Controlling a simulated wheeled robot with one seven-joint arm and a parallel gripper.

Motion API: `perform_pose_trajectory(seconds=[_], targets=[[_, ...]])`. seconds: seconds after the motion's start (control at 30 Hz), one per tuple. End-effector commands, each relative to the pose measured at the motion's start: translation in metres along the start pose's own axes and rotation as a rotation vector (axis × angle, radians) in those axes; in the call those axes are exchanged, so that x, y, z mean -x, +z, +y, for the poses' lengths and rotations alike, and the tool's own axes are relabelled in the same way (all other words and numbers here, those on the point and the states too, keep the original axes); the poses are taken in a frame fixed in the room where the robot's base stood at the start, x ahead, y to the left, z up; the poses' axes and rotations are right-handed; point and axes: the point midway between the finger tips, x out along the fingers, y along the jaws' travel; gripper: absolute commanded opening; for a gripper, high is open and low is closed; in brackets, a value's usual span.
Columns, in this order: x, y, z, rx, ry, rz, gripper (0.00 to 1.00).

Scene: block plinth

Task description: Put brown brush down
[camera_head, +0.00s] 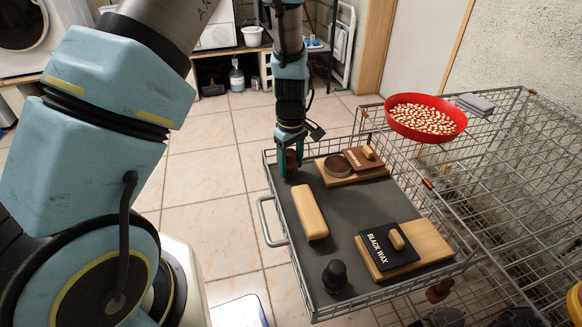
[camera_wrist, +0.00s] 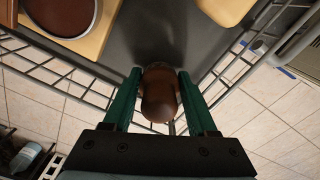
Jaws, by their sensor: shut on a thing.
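My gripper (camera_head: 290,160) is at the far left corner of the cart's dark grey tray (camera_head: 345,205), pointing down. Its green fingers (camera_wrist: 161,100) are shut on the rounded handle of the brown brush (camera_wrist: 158,96). In the head view the brush (camera_head: 292,157) shows only partly between the fingers. Its bristles are hidden, and I cannot tell whether it touches the tray. Right of it is a wooden board (camera_head: 325,175) with a round brown tin (camera_head: 337,167) and a brown box (camera_head: 364,160).
A black knobbed brush (camera_head: 335,275) stands in front. A black wax box (camera_head: 390,250) rests on another board (camera_head: 430,243). The tray's middle is clear. A red bowl (camera_head: 418,127) sits behind on the wire cage.

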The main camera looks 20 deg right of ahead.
Motion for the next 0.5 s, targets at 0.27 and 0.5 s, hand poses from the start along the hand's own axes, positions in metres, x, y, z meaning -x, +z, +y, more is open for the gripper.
perform_pose_trajectory(seconds=[0.27,0.5], targets=[[-0.0103,-0.0003,0.0003,0.000,0.001,0.001,0.06],[-0.0132,-0.0003,0.0001,0.000,0.001,0.001,0.65]])
